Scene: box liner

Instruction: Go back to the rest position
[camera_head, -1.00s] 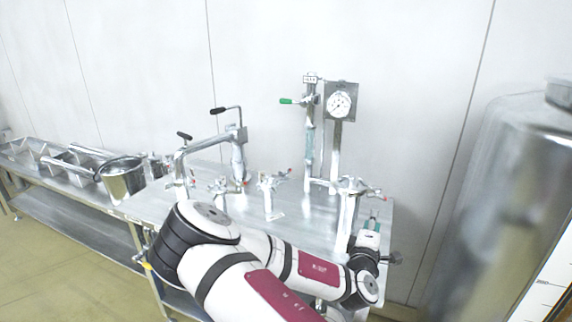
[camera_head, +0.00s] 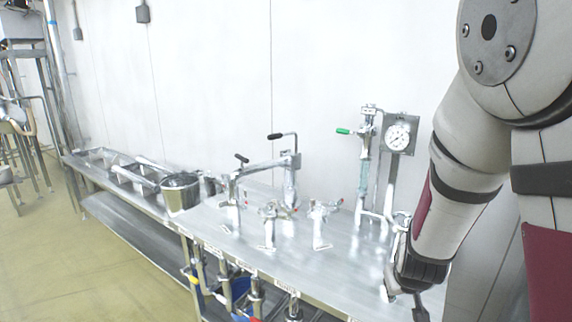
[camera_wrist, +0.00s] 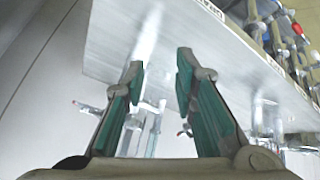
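My gripper (camera_wrist: 158,70) shows in the wrist view with its two teal-padded fingers apart and nothing between them. The wrist view is tilted, and the steel table (camera_wrist: 160,45) appears beyond the fingertips. In the head view my arm runs down the right side, its wrist end low by the right end of the steel table (camera_head: 335,262). The fingers cannot be made out there.
Valve fittings, a pressure gauge (camera_head: 398,137) and a green-handled valve (camera_head: 362,135) stand at the table's right part. A steel pot (camera_head: 180,192) stands farther left. Pipes and valves (camera_head: 255,295) sit along the front edge. The floor (camera_head: 110,275) at left is clear.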

